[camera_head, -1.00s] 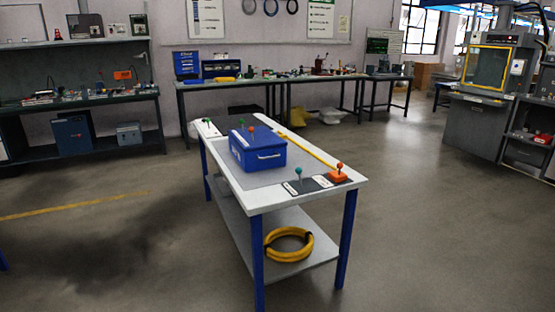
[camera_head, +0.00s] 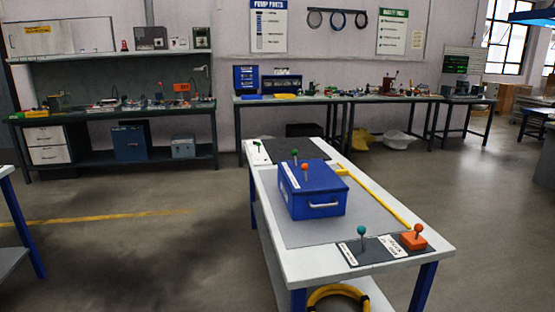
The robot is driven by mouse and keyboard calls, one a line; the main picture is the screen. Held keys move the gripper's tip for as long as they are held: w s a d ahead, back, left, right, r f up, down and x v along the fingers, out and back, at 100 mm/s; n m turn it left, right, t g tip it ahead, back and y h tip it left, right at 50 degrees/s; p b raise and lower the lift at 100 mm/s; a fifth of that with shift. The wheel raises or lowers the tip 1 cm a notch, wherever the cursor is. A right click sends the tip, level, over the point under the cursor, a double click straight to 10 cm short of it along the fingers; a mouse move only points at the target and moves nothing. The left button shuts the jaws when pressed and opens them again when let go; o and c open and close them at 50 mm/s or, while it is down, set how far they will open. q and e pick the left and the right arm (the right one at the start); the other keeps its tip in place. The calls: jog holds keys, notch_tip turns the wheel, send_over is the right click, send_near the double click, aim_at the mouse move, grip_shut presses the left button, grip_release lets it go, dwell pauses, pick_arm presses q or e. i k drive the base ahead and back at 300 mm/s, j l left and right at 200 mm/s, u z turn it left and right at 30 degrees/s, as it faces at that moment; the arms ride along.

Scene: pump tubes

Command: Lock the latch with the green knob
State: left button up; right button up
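A blue box (camera_head: 313,192) with a grey front handle stands on the white table with blue legs. A green knob (camera_head: 294,153) and an orange knob (camera_head: 304,168) show at the box's top; I cannot tell how the latch under the green knob is set. Another green knob (camera_head: 257,144) is at the table's far left corner. A teal knob (camera_head: 361,231) and an orange knob on an orange block (camera_head: 414,241) stand at the near end. Neither of my grippers is in view.
The white table (camera_head: 300,256) stands ahead on open grey floor. A yellow hose coil (camera_head: 338,291) lies on its lower shelf. Workbenches line the back wall, and another table edge (camera_head: 15,252) shows at the left. The floor between is clear.

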aim_at(294, 153)
jog(key=i+j+u, duration=0.35)
jog(key=j, duration=0.15)
jog(key=i+j+u, duration=0.65)
jog(key=i, duration=0.3)
jog(key=i+z, duration=0.1)
jog(key=i, duration=0.3)
jog(key=i+j+z, duration=0.1)
jog(key=i, duration=0.35)
jog(key=i+j+z, duration=0.15)
jog(key=i, duration=0.25)
jog(key=i+z, duration=0.15)
jog(key=i, duration=0.5)
jog(key=i+j+z, duration=0.2)
jog(key=i, duration=0.45)
jog(key=i+j+z, duration=0.15)
jog(key=i+z, duration=0.3)
jog(key=i+j+z, duration=0.3)
jog(key=i+z, duration=0.15)
jog(key=i+j+z, duration=0.25)
jog(key=z, duration=0.15)
jog(key=i+j+z, duration=0.2)
jog(key=j+z, duration=0.15)
jog(key=i+j+z, duration=0.15)
jog(key=j+z, duration=0.25)
jog(key=i+j+z, duration=0.1)
jog(key=j+z, duration=0.3)
